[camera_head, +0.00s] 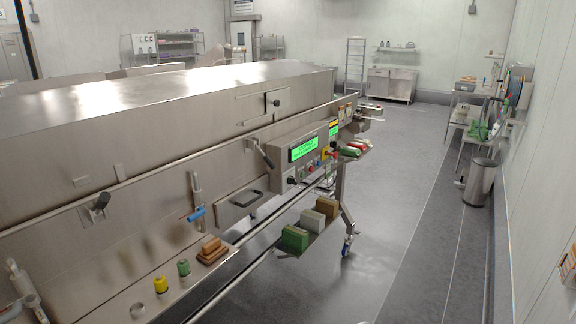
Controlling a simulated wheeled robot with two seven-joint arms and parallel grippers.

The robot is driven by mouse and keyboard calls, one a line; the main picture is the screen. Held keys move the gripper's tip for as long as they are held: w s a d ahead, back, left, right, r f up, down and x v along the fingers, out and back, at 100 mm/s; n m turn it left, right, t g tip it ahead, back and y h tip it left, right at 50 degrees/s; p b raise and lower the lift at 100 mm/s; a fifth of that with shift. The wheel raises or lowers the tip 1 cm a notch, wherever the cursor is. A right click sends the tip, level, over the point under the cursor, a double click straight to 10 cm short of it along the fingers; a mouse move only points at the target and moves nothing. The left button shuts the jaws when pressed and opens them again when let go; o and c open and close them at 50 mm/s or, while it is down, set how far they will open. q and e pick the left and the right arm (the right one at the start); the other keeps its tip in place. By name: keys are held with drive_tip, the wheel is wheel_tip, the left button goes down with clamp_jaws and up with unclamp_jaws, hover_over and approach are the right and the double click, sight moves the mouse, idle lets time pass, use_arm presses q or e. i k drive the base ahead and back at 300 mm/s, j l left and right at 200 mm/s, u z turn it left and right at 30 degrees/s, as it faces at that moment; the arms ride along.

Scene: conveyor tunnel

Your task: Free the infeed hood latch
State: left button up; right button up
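A long stainless steel tunnel machine with a closed hood (160,95) fills the left half of the view. A latch plate with a black knob (101,202) is on its side at the near left. A second plate with a dark knob (278,102) is on the hood side farther along. A lever with a dark grip (264,154) sits between that plate and the control panel (307,152). I cannot tell which is the infeed hood latch or whether any is jammed. Neither of my grippers is clearly visible.
A blue-handled valve (195,214), a yellow knob (160,285), a green knob (183,267) and brown blocks (212,250) line the near side. A lower shelf holds green (295,238), white and brown boxes. The grey floor (400,220) to the right is open, up to a bin (479,182).

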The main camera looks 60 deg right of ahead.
sight(270, 163)
drive_tip(key=l+z, duration=0.5)
drive_tip(key=i+l+z, duration=0.15)
drive_tip(key=l+z, duration=0.15)
drive_tip(key=z, duration=0.15)
drive_tip(key=i+l, duration=0.15)
drive_tip(key=l, duration=0.2)
drive_tip(key=i+l+z, duration=0.1)
drive_tip(key=l, duration=0.25)
drive_tip(key=i+l+z, duration=0.1)
drive_tip(key=l, duration=0.25)
drive_tip(key=i+l, duration=0.25)
drive_tip(key=l+z, duration=0.05)
drive_tip(key=l, duration=0.05)
